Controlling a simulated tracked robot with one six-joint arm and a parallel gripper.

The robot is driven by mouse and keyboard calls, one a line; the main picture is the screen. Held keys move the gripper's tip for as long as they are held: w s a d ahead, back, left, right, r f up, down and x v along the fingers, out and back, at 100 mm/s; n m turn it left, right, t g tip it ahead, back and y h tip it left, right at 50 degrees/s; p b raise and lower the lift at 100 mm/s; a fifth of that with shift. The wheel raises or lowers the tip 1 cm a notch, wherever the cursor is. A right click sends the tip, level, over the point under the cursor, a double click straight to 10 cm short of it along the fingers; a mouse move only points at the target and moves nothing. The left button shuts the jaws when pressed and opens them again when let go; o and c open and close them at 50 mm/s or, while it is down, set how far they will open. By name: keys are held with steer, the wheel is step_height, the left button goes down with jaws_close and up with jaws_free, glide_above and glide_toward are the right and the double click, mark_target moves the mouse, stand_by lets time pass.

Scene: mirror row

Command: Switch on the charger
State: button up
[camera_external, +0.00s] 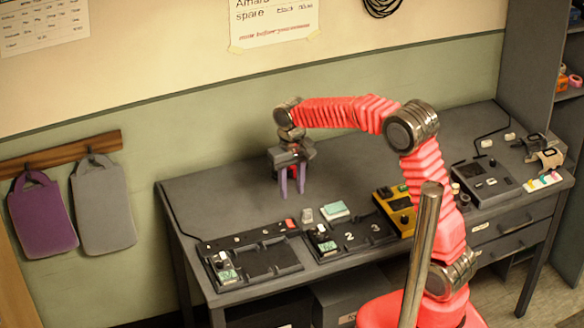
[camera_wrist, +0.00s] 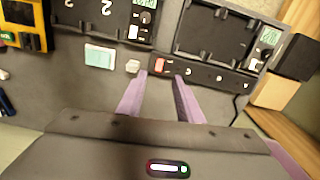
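Two black docks stand on the desk, and I cannot tell for sure which is the charger. The left dock (camera_external: 262,263) has bare bays and a small green display; it also shows in the wrist view (camera_wrist: 213,35). The right dock (camera_external: 341,247) has bays marked 2 and 3, a knob and a green display. A dark strip (camera_wrist: 203,74) behind the left dock carries a red switch (camera_wrist: 161,64), seen also in the external view (camera_external: 290,223). My gripper (camera_external: 292,193) is open and empty above the desk, its purple fingers (camera_wrist: 162,78) pointing down near the red switch, apart from it.
A pale block (camera_external: 306,214) and a green-and-white block (camera_external: 335,209) lie right of the red switch. A yellow device (camera_external: 398,211) stands right of the right dock, and a grey device (camera_external: 486,180) farther right. The desk's back left is clear.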

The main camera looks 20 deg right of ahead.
steer(key=shift+w+r+m, duration=0.2)
steer(key=shift+r+m, duration=0.3)
steer(key=shift+r, duration=0.25)
glide_toward(291, 225)
step_height(291, 225, down, 7)
stand_by(0.5)
steer(key=shift+c, duration=0.6)
jaws_close()
